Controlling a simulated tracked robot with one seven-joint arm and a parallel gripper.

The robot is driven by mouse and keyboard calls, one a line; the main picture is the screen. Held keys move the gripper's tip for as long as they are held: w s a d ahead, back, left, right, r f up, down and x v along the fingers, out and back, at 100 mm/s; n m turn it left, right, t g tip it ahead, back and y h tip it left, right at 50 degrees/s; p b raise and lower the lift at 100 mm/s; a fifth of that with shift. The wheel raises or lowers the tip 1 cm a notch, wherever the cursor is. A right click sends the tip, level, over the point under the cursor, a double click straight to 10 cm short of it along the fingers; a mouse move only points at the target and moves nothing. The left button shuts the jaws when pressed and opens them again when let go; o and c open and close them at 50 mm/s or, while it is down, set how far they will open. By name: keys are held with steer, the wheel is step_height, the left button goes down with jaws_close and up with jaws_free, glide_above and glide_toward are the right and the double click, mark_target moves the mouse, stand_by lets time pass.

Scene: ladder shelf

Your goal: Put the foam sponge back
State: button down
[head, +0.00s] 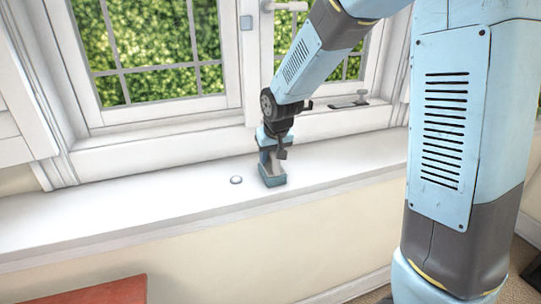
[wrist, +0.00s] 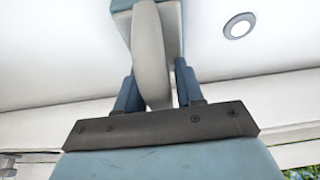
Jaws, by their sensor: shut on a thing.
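The foam sponge (head: 274,180) appears in the head view as a teal block with a pale grey upper part, low over the white window sill (head: 190,208). In the wrist view, its pale grey curved piece (wrist: 150,52) stands between my fingers, with teal behind it at the top. My gripper (head: 272,160) points down at the sill and is shut on this grey piece. Its dark blue fingers (wrist: 157,82) show on either side in the wrist view. I cannot tell whether the teal underside touches the sill.
A small round metal disc (head: 236,179) lies on the sill left of the sponge; it also shows in the wrist view (wrist: 239,26). White window frames (head: 165,117) rise behind. The sill is clear at the left. A red surface (head: 112,291) is at the bottom left.

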steer(key=c, duration=0.7)
jaws_free()
steer(key=shift+f, duration=0.1)
steer(key=v, duration=1.2)
steer(key=shift+s+d+r+m+t+h, duration=0.25)
steer(key=shift+s+d+r+m, duration=0.55)
steer(key=shift+s+d, duration=2.55)
steer(key=shift+s+d+r+m+t+h, duration=0.2)
steer(key=shift+s+d+r, duration=1)
steer(key=shift+s+d, duration=2.1)
steer(key=shift+s+d+r+m+t+h, duration=0.2)
steer(key=shift+s+d+r+m, duration=0.6)
steer(key=shift+s+d, duration=2.55)
steer(key=s+a, duration=0.2)
steer(key=shift+s+a+r, duration=0.2)
steer(key=shift+a, duration=0.05)
